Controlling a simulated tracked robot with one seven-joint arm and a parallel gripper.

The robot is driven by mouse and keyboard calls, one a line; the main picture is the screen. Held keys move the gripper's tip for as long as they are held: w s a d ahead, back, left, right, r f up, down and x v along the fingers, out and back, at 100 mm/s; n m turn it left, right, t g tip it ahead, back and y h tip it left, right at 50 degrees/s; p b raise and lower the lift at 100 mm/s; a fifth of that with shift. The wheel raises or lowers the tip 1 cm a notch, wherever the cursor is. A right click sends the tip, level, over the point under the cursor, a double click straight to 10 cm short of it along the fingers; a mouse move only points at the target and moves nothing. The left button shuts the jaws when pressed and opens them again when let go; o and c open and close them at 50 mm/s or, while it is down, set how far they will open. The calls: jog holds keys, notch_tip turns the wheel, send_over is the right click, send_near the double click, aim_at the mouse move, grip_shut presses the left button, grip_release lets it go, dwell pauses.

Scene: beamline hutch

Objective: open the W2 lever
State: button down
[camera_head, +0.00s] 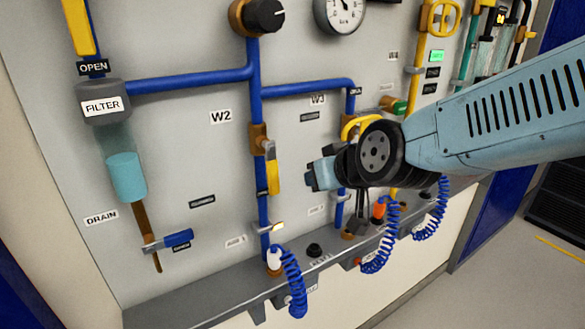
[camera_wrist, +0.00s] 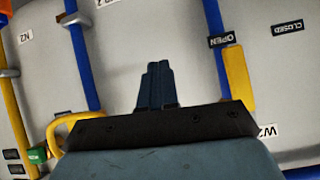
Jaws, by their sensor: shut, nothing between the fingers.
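The W2 lever is a yellow handle (camera_head: 271,176) on a brass valve on the blue pipe below the W2 label (camera_head: 221,117). It hangs down along the pipe. In the wrist view, which is upside down, the lever (camera_wrist: 238,78) lies along the blue pipe with its tip beside the OPEN label (camera_wrist: 222,39). A CLOSED label (camera_wrist: 287,27) is off to the side. My gripper (camera_head: 362,205) is to the right of the lever in the head view. Its fingers (camera_wrist: 158,85) are shut together and empty, apart from the lever.
A yellow W3 handle (camera_head: 358,125) is partly behind my wrist. A ledge (camera_head: 200,301) with blue coiled hoses (camera_head: 292,285) runs below the panel. A filter (camera_head: 103,104) with a blue drain handle (camera_head: 178,238) is at left. Bare panel lies between W2 and my gripper.

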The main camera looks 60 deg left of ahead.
aim_at(278, 183)
jog(key=w+d+r+n+g+h, duration=0.1)
jog(key=w+r+g+h, duration=0.15)
jog(key=r, duration=0.25)
jog(key=w+d+r+n+g+h, duration=0.1)
jog(key=w+r+g+h, duration=0.1)
jog(key=r+g+h, duration=0.3)
jog(key=s+a+f+t+y, duration=0.1)
jog(key=s+a+f, duration=0.2)
jog(key=s+f, duration=0.4)
jog(key=shift+s+a+f, duration=0.15)
jog(key=shift+s+a, duration=0.1)
jog(key=shift+s, duration=0.7)
jog(key=shift+s+t, duration=0.1)
jog(key=shift+t, duration=0.15)
jog(key=shift+s+f, duration=0.15)
jog(key=shift+s, duration=0.35)
